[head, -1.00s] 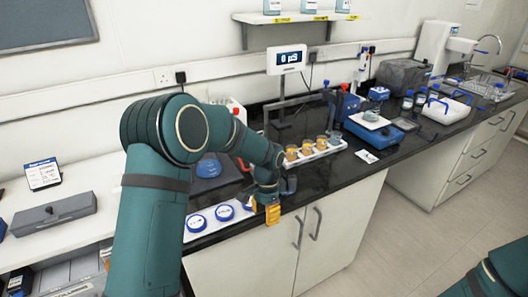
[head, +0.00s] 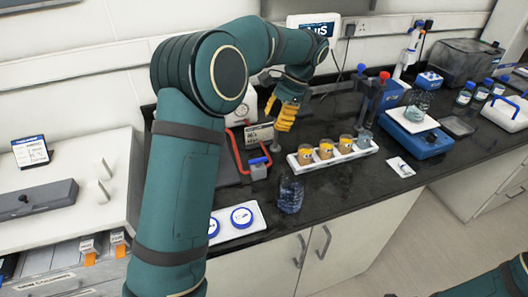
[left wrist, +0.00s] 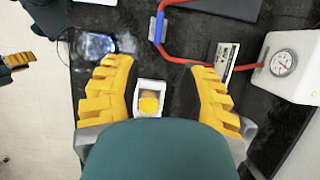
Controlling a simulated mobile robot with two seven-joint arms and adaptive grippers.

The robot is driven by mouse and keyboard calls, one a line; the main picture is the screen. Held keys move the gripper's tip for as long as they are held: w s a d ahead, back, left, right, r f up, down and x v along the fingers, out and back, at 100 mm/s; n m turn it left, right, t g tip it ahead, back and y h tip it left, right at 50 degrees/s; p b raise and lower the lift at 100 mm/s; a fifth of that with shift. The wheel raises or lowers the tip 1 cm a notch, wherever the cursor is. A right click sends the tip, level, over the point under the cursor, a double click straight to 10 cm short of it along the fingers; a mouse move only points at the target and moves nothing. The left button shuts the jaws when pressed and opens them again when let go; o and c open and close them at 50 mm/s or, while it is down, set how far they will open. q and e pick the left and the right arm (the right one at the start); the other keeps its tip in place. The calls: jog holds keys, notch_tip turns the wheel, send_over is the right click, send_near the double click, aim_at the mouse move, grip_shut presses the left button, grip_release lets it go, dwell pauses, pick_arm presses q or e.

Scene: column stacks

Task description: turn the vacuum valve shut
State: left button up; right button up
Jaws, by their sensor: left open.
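The vacuum valve looks to be the small grey fitting with a blue handle (head: 258,162) on the red tubing, near the counter's front. In the left wrist view its blue handle (left wrist: 158,28) shows near the top, ahead of my fingers and apart from them. My right gripper (left wrist: 18,62) shows partly at the left edge there.
Red tubing (left wrist: 192,61) runs to a white gauge box (left wrist: 285,68). A clear beaker (head: 290,193) stands right of the valve, near the front edge. A white rack (head: 335,158) with several cups stands further right. A white tray with blue-ringed discs (head: 242,217) lies in front.

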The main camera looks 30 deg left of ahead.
aim_at(258, 159)
pick_arm(q)
jog(key=b+x, duration=0.3)
jog(key=x, duration=0.9)
jog(key=shift+s+r, duration=0.1)
jog(key=shift+s+a+f, duration=0.1)
jog(key=shift+s+f, duration=0.1)
jog(key=shift+f, duration=0.4)
jog(key=shift+o, duration=0.2)
grip_shut()
